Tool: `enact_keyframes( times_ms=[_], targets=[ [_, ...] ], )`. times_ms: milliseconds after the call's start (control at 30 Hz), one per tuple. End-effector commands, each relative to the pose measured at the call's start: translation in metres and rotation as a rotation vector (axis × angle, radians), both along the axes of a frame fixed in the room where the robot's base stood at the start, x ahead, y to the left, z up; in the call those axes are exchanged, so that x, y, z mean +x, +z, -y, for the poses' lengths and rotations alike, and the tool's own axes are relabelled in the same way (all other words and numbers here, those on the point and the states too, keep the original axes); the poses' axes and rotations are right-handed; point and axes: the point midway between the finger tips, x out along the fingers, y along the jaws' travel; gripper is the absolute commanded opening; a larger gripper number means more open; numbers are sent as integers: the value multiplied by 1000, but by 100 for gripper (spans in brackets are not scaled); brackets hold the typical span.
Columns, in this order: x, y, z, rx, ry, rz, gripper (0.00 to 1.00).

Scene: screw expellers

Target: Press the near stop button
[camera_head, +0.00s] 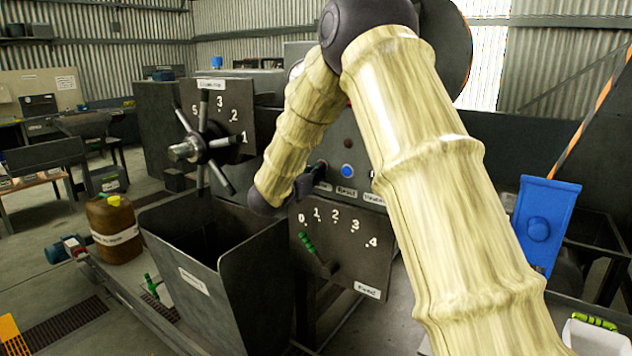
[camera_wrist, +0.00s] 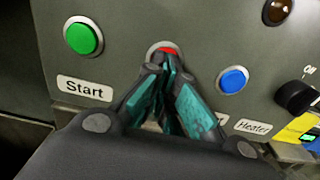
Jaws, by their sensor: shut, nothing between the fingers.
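The red stop button (camera_wrist: 168,50) shows in the wrist view as a thin red strip in a pale ring on the grey panel. My gripper (camera_wrist: 168,66) is shut and empty, its teal-padded fingertips right in front of the lower part of this button. Whether the tips touch the button cannot be told. The label under it is hidden by the fingers. In the head view, my gripper (camera_head: 308,178) is at the panel, mostly hidden behind my arm, and the red button cannot be made out there.
A green button (camera_wrist: 83,38) above a "Start" label (camera_wrist: 85,88) is to the left. A blue button (camera_wrist: 233,80) is close to the right, with a black knob (camera_wrist: 295,97) beyond. Below the panel are a numbered lever plate (camera_head: 340,240) and an open dark hopper (camera_head: 225,285).

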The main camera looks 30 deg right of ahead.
Motion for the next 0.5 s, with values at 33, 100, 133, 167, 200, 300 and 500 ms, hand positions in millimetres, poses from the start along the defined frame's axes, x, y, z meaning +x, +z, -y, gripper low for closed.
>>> enact_keyframes(
  times_ms=[33, 100, 133, 167, 200, 300, 500],
  targets=[
    [1, -2, 4, 0, -2, 3, 0],
    [1, 0, 6, -1, -2, 3, 0],
    [1, 0, 7, -2, -3, 3, 0],
    [1, 1, 7, -2, -3, 3, 0],
    [1, 2, 8, -3, -4, 3, 0],
    [0, 3, 9, -4, -5, 4, 0],
    [0, 5, 10, -5, -6, 6, 0]
  ],
)
